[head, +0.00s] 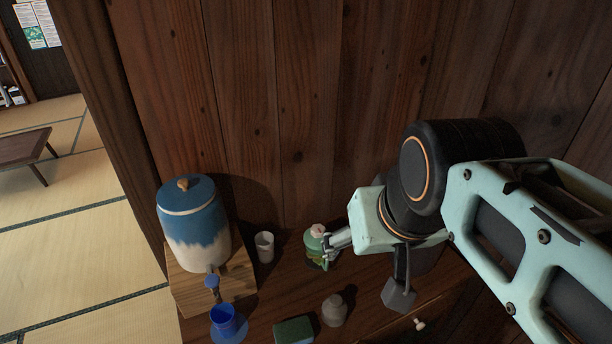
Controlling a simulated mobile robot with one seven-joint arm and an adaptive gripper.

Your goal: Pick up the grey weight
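The grey weight (334,311) stands upright on the wooden surface near the bottom middle of the head view. It is a squat grey cylinder with a small knob on top. My gripper (362,275) is above and to the right of it in the picture, with its two fingers spread wide and nothing visible between them. The left finger overlaps the edge of a green bottle in the picture; I cannot tell whether they touch. The other finger hangs to the right of the weight. The weight is in full view and apart from the fingers.
The green bottle (314,245) with a pale cap and a white cup (264,247) stand near the wall. A green sponge (294,331) lies left of the weight. A blue cup (226,321) sits below a blue-and-cream dispenser (195,235) on a wooden stand (238,277). The plank wall (300,120) rises behind.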

